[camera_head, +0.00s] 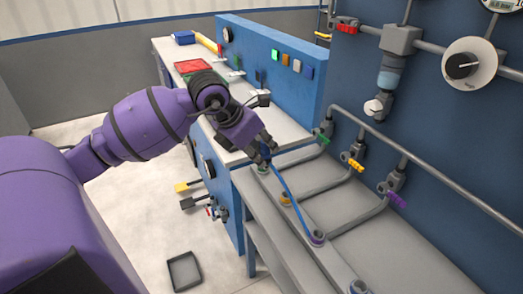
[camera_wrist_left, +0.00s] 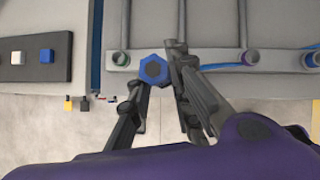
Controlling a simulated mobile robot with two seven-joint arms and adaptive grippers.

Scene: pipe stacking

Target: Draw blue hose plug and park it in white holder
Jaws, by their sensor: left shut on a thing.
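My left gripper (camera_head: 266,154) is at the far end of the grey port rail (camera_head: 338,266), in the head view. In the left wrist view, my left gripper (camera_wrist_left: 160,72) is shut on the blue hexagonal hose plug (camera_wrist_left: 153,69), which shows end-on beside the rail. The fingers mostly hide the plug in the head view. The blue hose (camera_head: 287,188) runs from the gripper along the rail to the purple-ringed port (camera_head: 317,238). Whether the plug touches the rail cannot be told. I cannot clearly identify the white holder. My right gripper is not in view.
Pipes with green (camera_head: 323,138), yellow (camera_head: 355,164) and purple (camera_head: 397,199) valve handles stand right of the rail. A red tray (camera_head: 190,67) lies on the workbench behind. A dark plate (camera_wrist_left: 36,74) with a white and a blue block is left in the wrist view.

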